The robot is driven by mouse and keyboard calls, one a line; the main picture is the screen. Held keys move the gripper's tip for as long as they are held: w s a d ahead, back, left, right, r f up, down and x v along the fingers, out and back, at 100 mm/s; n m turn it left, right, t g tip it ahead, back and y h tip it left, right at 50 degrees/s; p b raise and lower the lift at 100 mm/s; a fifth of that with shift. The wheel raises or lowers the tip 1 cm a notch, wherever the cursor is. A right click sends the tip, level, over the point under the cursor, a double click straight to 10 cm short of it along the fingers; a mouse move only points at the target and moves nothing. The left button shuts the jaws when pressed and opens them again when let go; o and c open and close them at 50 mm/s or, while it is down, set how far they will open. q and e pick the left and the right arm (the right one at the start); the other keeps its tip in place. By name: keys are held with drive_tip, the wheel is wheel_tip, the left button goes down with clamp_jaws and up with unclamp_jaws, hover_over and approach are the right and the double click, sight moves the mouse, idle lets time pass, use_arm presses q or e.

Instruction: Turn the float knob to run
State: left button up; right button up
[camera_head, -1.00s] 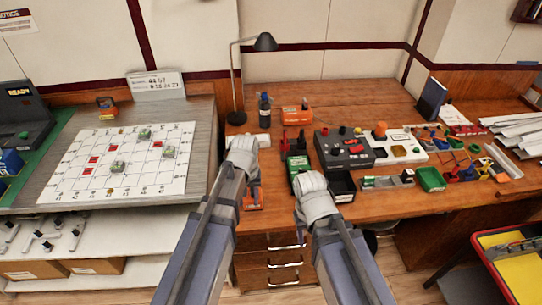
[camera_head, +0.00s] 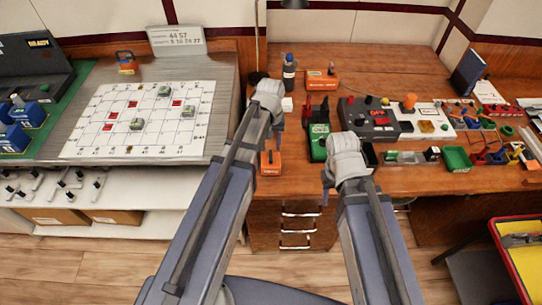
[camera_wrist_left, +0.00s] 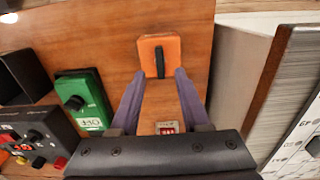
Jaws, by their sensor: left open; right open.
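An orange box with a black bar knob (camera_wrist_left: 158,57) lies near the desk's front edge in the left wrist view; the same orange box (camera_head: 271,162) shows in the head view. A green box with a round black knob (camera_wrist_left: 76,103) stands beside it; it also shows in the head view (camera_head: 319,142). I cannot read which label says float. My left gripper (camera_wrist_left: 160,78) is open, its fingertips on either side below the orange box's bar, apart from it. My right gripper (camera_head: 346,160) is open and empty-looking over the desk front.
A black control box (camera_head: 370,120) and a white panel (camera_head: 428,122) stand right of the green box. Another orange box (camera_head: 322,80) and a dark bottle (camera_head: 289,72) stand farther back. A small red-display plate (camera_wrist_left: 167,128) lies between my left fingers. A gridded board (camera_head: 140,120) is at left.

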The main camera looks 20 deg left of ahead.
sight(271, 155)
use_arm(q)
wheel_tip(271, 155, down, 4)
drive_tip(key=b, duration=0.3)
drive_tip(key=shift+f, duration=0.25)
drive_tip(key=shift+r, duration=0.1)
clamp_jaws()
